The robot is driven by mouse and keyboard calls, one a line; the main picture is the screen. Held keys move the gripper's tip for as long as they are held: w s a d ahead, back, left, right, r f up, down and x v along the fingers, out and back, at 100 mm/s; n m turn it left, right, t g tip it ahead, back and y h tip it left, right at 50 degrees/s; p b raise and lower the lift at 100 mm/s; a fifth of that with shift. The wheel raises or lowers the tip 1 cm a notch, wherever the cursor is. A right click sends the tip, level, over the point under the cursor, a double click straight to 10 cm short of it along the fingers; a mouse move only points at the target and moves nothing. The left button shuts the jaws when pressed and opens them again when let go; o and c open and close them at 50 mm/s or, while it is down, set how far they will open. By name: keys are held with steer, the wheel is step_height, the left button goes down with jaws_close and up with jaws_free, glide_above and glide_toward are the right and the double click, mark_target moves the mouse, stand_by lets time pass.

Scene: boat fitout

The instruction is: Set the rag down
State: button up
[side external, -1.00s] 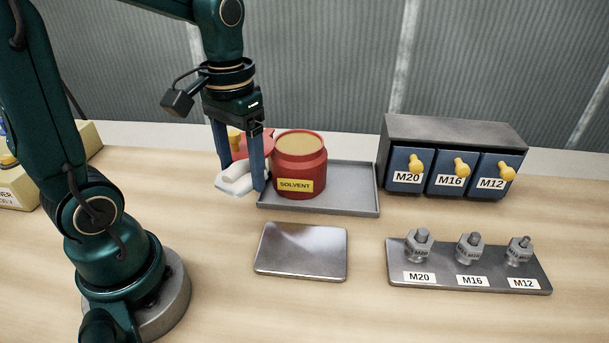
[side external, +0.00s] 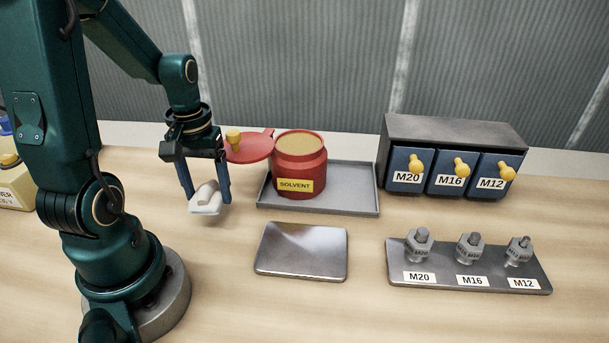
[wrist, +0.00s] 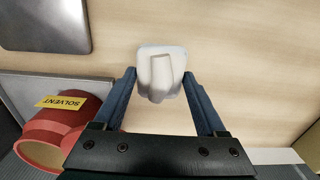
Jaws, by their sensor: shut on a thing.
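A white folded rag (side external: 206,200) is between the fingertips of my gripper (side external: 208,192), to the left of the grey tray. My gripper is shut on the rag and points down. In the wrist view the rag (wrist: 160,74) sits between the two blue fingers, with bare wood around it. The rag appears held a little above the bench, with a shadow below it; the exact gap is hard to tell.
An open red solvent can (side external: 299,165) stands in a grey tray (side external: 350,203). Its red lid (side external: 253,148) with a yellow knob is swung out to the left. A metal plate (side external: 301,251), a bolt rack (side external: 470,275) and a drawer cabinet (side external: 455,130) are to the right. Bare wood lies in front of my gripper.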

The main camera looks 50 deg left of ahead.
mark_target(211, 205)
steer(key=shift+f, duration=2)
steer(key=shift+f, duration=0.15)
steer(key=o, duration=1.2)
steer(key=shift+o, duration=0.2)
step_height(211, 205, up, 12)
steer(key=shift+r, duration=0.1)
steer(key=d+r+m+t, duration=0.3)
steer(key=d+m+t, duration=0.2)
steer(key=d+m, duration=0.4)
steer(key=d, duration=0.4)
steer(key=shift+s+d+r+t, duration=0.2)
steer(key=shift+s+d+t, duration=0.1)
steer(key=shift+s, duration=0.05)
